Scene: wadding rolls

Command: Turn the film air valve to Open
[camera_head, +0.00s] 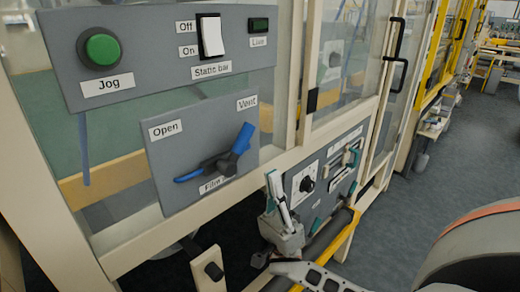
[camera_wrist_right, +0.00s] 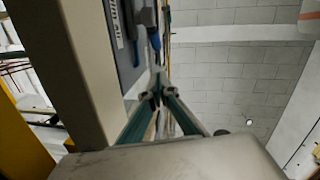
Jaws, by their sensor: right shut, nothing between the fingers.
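The film air valve is on a grey panel (camera_head: 168,152) labelled Open at upper left and Vent at upper right. Its thick blue handle (camera_head: 243,140) slants up to the right, its end just below the Vent label (camera_head: 247,103). A thinner blue piece extends left from the dark hub (camera_head: 227,164). The Film label below is partly covered. My right gripper (camera_head: 273,180) is shut and empty, pointing up, lower right of the handle and apart from it in the head view. In the wrist view its fingertips (camera_wrist_right: 158,84) meet just below a blue part (camera_wrist_right: 154,40). My left gripper is out of view.
Above is a panel with a green Jog button (camera_head: 102,49) and a Static bar switch (camera_head: 211,35). A cream frame post and rail (camera_head: 290,158) run beside the valve panel. A lower grey panel (camera_head: 325,172) and yellow bar (camera_head: 340,238) stand close to my right gripper.

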